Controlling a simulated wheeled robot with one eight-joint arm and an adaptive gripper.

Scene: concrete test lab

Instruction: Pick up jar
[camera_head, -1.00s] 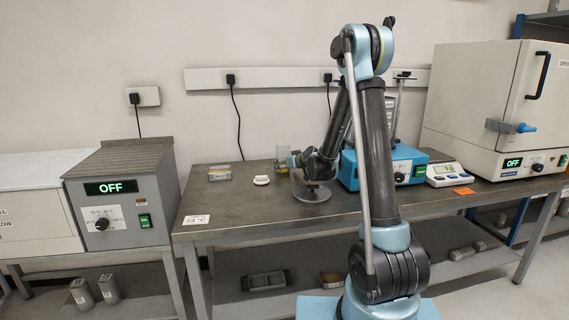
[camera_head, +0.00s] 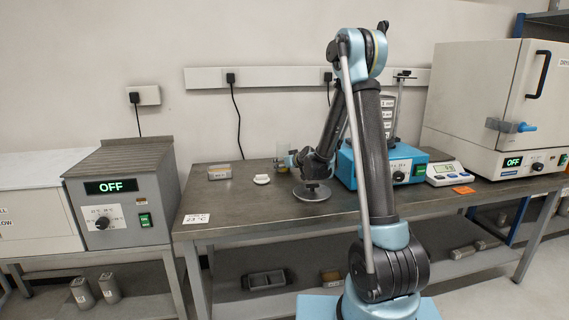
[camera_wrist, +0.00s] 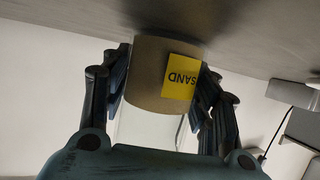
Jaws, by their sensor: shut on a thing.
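The jar (camera_head: 283,151) is a clear, partly hidden vessel at the back of the workbench in the head view. The wrist view shows the jar (camera_wrist: 147,85) upside down in the picture, with tan sand inside and a yellow label reading SAND. My gripper (camera_wrist: 165,78) has its dark fingers on both sides of the jar and is shut on it. In the head view my gripper (camera_head: 292,160) is small and partly hidden by my arm. The jar's base is close to the bench top; I cannot tell whether it touches.
A round grey disc (camera_head: 311,193) lies on the workbench (camera_head: 250,215) near my wrist. A small box (camera_head: 219,171) and a white dish (camera_head: 262,179) are to the left. A blue device (camera_head: 345,166), a scale (camera_head: 446,172) and an oven (camera_head: 480,90) stand to the right.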

